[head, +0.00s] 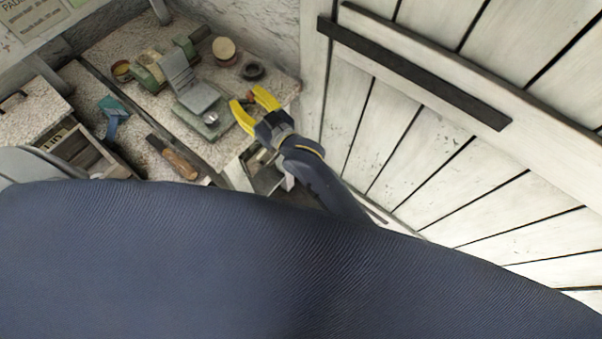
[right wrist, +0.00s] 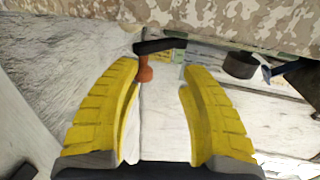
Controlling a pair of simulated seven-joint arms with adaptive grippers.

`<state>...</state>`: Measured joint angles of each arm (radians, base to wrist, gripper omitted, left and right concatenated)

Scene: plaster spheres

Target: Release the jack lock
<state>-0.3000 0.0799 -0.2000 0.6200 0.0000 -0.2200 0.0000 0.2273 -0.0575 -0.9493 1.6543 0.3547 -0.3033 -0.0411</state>
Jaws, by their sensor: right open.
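No part is plainly recognisable as the jack lock. A grey hinged metal device (head: 190,90) with a raised plate stands on the bench, with a greenish base and a small round knob (head: 211,118) at its near end. My right gripper (head: 243,97) has yellow fingers, spread apart and empty, just right of this device near the bench's right edge. In the right wrist view, my open fingers (right wrist: 160,70) frame a small orange-red piece with a dark bar (right wrist: 145,72) beyond them; whether it touches a finger is unclear. My left gripper is not in view.
On the speckled bench (head: 228,152) lie a round wooden piece (head: 224,50), a dark ring (head: 252,71), a wooden-handled tool (head: 178,162) and a blue tool (head: 113,115). A white plank door (head: 430,150) with a black strap stands close on the right.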

